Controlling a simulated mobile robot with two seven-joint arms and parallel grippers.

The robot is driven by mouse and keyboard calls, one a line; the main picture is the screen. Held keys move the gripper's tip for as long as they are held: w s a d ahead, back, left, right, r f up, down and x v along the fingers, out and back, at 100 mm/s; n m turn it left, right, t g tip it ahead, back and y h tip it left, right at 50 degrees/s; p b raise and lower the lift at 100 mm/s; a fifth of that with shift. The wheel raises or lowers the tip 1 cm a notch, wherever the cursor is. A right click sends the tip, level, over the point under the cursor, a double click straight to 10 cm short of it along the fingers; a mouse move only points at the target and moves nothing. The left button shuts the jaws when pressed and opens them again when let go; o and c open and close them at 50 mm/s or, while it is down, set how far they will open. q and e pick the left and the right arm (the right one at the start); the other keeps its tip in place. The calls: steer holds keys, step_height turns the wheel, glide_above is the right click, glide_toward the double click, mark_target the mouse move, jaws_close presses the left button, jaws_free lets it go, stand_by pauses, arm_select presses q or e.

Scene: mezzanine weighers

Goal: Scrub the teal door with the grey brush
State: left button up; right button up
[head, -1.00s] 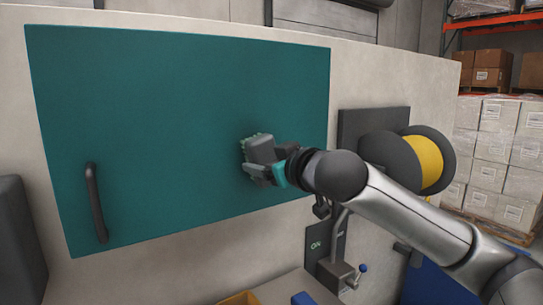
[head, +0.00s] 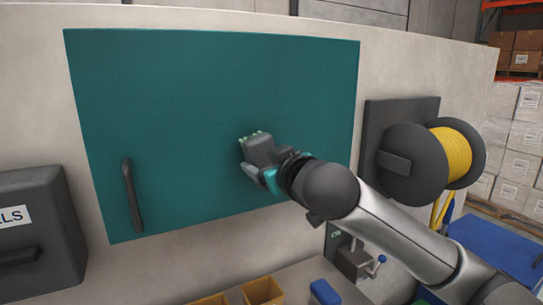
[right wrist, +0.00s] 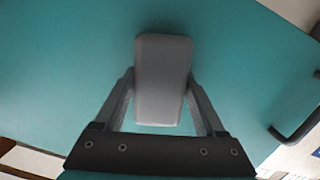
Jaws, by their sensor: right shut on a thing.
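The teal door (head: 190,100) is a large flat panel in a pale wall, with a dark bar handle (head: 132,195) at its lower left. It fills most of the right wrist view (right wrist: 60,80). My right gripper (head: 262,168) is in front of the door, right of its middle. It is shut on the grey brush (head: 259,149), whose pale green bristles show at the top edge by the door. In the right wrist view the brush's grey back (right wrist: 162,85) sits between the two fingers (right wrist: 162,105). Bristle contact with the door is hard to tell. My left gripper is not in view.
A hose reel (head: 415,162) with yellow hose is on the wall right of the door. A dark grey box (head: 40,220) is at the left. Below are a lever switch (head: 358,262), an orange bin (head: 262,291) and a blue object (head: 324,292).

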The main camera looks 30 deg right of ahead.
steer(key=shift+a+r+p, duration=0.1)
steer(key=shift+a+p, duration=0.45)
steer(key=shift+a, duration=0.55)
steer(key=shift+w+a+p, duration=0.1)
steer(key=shift+a+p, duration=0.25)
steer(key=shift+a, duration=0.65)
steer(key=shift+s, duration=0.4)
steer(key=s+p, duration=0.4)
steer(key=s, duration=0.1)
steer(key=shift+a, duration=0.1)
